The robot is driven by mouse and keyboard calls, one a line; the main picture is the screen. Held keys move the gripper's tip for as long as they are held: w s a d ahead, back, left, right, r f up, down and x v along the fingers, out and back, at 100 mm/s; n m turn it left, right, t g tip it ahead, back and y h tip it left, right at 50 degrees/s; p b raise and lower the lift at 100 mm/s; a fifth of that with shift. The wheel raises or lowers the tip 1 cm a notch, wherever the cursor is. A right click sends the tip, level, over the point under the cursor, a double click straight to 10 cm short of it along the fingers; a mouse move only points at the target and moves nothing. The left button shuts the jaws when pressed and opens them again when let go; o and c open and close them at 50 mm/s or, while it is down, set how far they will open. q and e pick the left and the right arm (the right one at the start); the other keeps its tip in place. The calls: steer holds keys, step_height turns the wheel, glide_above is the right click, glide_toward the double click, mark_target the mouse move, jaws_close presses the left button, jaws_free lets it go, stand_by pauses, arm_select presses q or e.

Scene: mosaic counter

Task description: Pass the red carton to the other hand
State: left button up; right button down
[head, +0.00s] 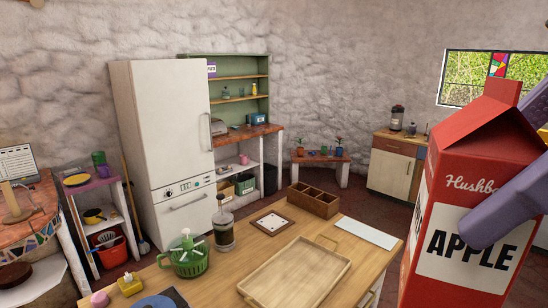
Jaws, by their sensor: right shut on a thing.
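The red carton (450,150) fills the right side of the head view, upright and close to the camera. It has a gabled top and a white label reading "APPLE". My right gripper (503,215) is shut on it, with a purple finger lying across its front and label. The rest of that gripper is mostly cut off at the right edge, and the carton's bottom is cut off below. My left gripper is not in the head view.
A white fridge (165,130) stands behind. Floor shows between the counter and back furniture.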

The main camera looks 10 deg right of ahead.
steer(key=shift+w+a, duration=0.1)
steer(key=w+a+n+g, duration=0.4)
steer(key=a+n, duration=0.3)
steer(key=a, duration=0.3)
steer(key=w+a+r+n+g, duration=0.1)
steer(key=w+a+n+g, duration=0.2)
steer(key=a+n, duration=0.4)
steer(key=a, duration=0.4)
steer(key=shift+w+r+g, duration=0.25)
steer(key=shift+w+g, duration=0.15)
